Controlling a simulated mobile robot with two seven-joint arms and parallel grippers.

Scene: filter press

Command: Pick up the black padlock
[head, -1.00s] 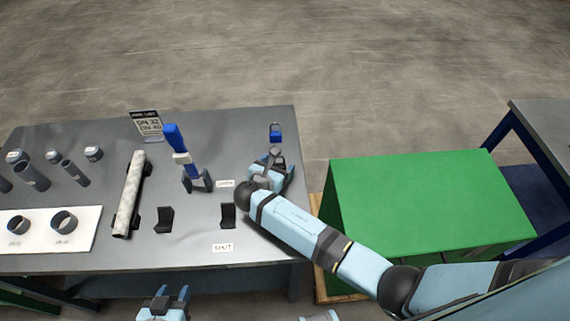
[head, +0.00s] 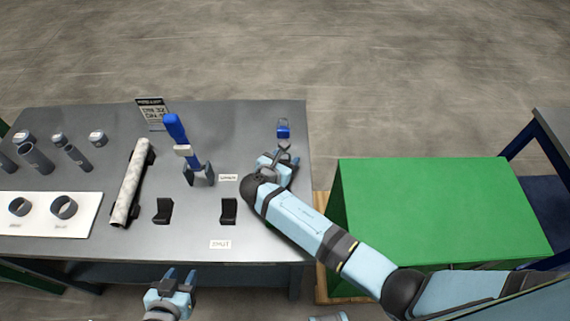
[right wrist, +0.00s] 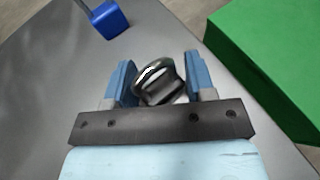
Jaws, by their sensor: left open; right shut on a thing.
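The black padlock (right wrist: 163,92) has a dark body and a shiny metal shackle. In the right wrist view it sits between the two blue fingers of my right gripper (right wrist: 160,75), which is shut on it. In the head view my right gripper (head: 277,160) is at the table's right end, and the padlock shows only as a small dark shape. My left gripper (head: 180,276) is open and empty in front of the table's front edge.
A blue padlock (head: 283,131) stands just beyond my right gripper; it also shows in the right wrist view (right wrist: 104,20). A blue-handled valve (head: 176,130), black brackets (head: 229,211) and a speckled tube (head: 132,185) are further left. A green box (head: 440,205) stands right of the table.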

